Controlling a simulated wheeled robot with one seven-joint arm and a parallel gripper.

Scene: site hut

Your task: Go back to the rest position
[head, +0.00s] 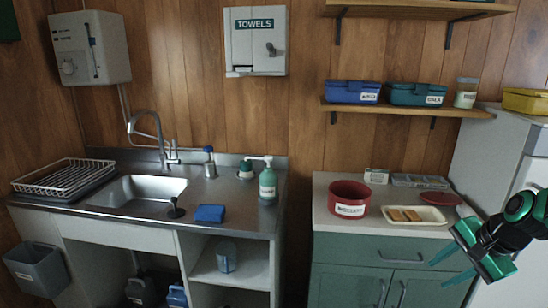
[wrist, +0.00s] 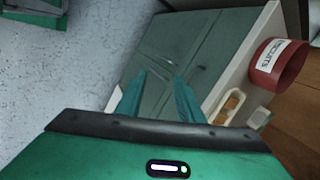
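My gripper (head: 438,274) is at the lower right of the head view, in front of the green cabinet, with its green fingers pointing left. In the wrist view my gripper (wrist: 160,80) shows two fingers standing apart with nothing between them, so it is open and empty. The fingers appear against the doors of the green cabinet (wrist: 185,60); I see no contact.
A counter (head: 330,215) holds a red biscuits tub (head: 349,193) and a cream tray (head: 436,222) with brown pieces. A pale fridge (head: 490,150) stands at the right. The sink unit (head: 100,211) is at the left.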

